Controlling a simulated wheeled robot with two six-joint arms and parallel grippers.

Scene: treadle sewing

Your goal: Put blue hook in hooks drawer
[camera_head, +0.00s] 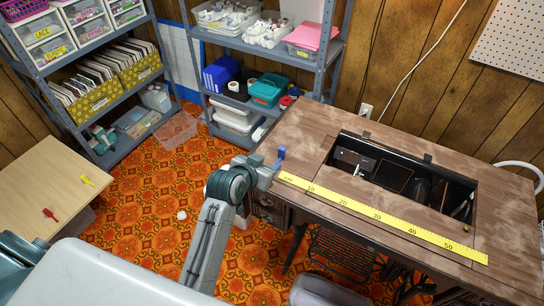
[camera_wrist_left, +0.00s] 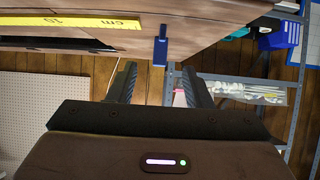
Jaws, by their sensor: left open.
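The blue hook (camera_head: 281,152) is at the left edge of the sewing table's top in the head view. In the left wrist view the blue hook (camera_wrist_left: 160,47) stands out against the brown tabletop, just past the fingertips and centred between them. My left gripper (camera_head: 270,166) is open and close to the hook; its two fingers (camera_wrist_left: 159,72) are apart with nothing between them. Clear drawers with yellow labels (camera_head: 48,49) sit on the left shelf; no label can be surely read as hooks. My right gripper is not in view.
The sewing table (camera_head: 315,124) has an open machine well and a yellow measuring tape (camera_head: 380,215). A pale wooden table (camera_head: 40,180) at left holds a yellow piece (camera_head: 88,180) and a red piece (camera_head: 49,214). Patterned floor between is mostly clear, with a clear bin (camera_head: 175,130).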

